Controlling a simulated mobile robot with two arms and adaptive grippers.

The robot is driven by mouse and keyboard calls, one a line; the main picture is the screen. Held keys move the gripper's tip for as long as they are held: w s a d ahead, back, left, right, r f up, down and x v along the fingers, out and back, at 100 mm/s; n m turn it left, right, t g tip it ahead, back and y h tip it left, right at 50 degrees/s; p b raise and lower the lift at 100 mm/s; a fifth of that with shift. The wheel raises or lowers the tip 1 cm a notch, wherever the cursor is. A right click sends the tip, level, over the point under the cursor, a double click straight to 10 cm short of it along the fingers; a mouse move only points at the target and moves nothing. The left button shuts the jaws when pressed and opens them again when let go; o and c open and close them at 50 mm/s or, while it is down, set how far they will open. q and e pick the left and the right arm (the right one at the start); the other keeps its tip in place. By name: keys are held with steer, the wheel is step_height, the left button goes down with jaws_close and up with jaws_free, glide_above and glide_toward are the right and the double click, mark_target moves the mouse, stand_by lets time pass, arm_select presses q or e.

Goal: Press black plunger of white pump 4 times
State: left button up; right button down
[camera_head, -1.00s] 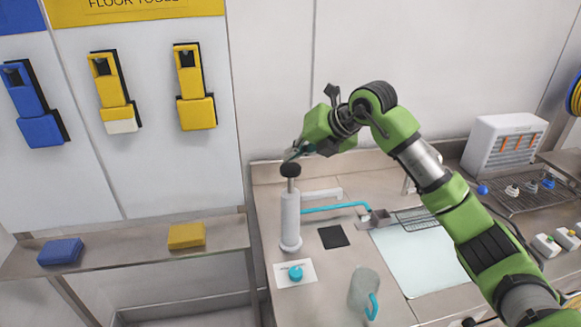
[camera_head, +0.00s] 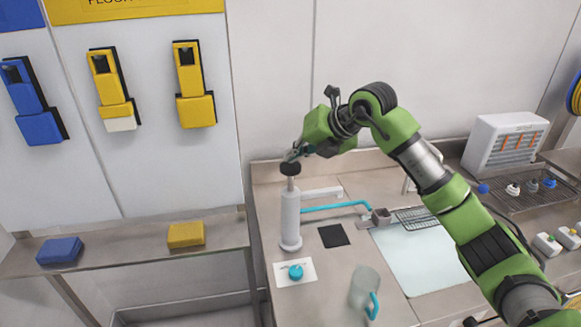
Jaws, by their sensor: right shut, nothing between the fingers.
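The white pump (camera_head: 290,217) stands upright on the counter, a cylinder with a metal rod at its top. Its black plunger knob (camera_head: 290,169) sits on the rod, raised above the white body. My right gripper (camera_head: 290,157) is shut and empty, its fingertips right at the top of the knob. Whether they touch it I cannot tell for sure. A cyan tube (camera_head: 335,207) runs from the pump to a small grey block (camera_head: 381,216) on the right. My left gripper is not in view.
A clear jug with a cyan handle (camera_head: 364,290) stands at the counter front. A white card with a cyan knob (camera_head: 295,271) and a black square (camera_head: 333,236) lie near the pump. A wire rack and a white heater-like box (camera_head: 504,145) are at right. A shelf with sponges is at left.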

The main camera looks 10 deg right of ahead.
mark_target(296, 168)
steer(key=shift+s+f+b, duration=0.1)
steer(key=shift+f+b, duration=1.5)
steer(key=shift+f, duration=0.7)
stand_by(1.6)
steer(key=shift+r, duration=0.15)
steer(key=shift+r+p, duration=1.6)
steer(key=shift+r, duration=0.9)
steer(key=shift+r+p, duration=1.6)
steer(key=shift+r, duration=1)
steer(key=shift+f, duration=0.1)
